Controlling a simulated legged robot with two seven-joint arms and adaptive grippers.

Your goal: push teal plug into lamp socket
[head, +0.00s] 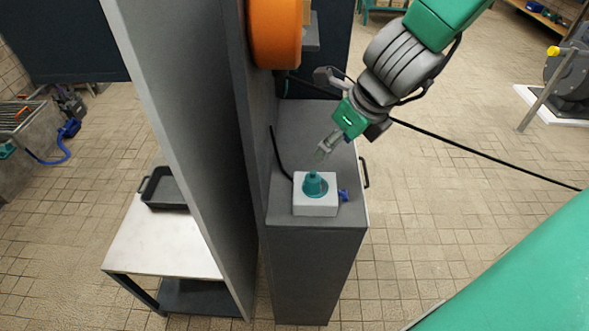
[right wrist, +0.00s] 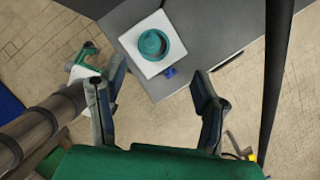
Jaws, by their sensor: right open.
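The teal plug (head: 314,182) stands upright at the top of a white square box (head: 316,208) on a grey cabinet. The box appears to be the lamp socket. In the right wrist view, the plug (right wrist: 152,42) is a round teal shape on the white box (right wrist: 149,67). Whether it is fully seated cannot be told. My right gripper (head: 323,153) is above and behind the box in the head view, apart from the plug. In the right wrist view, its two fingers (right wrist: 153,92) are spread with nothing between them. My left gripper is not in view.
A blue knob (head: 344,195) projects from the box's right side. A black cord (head: 279,153) rises at its left. A tall grey panel (head: 185,130) stands left of the cabinet (head: 312,260). An orange round part (head: 275,34) hangs above. A black cable (head: 480,151) runs off to the right.

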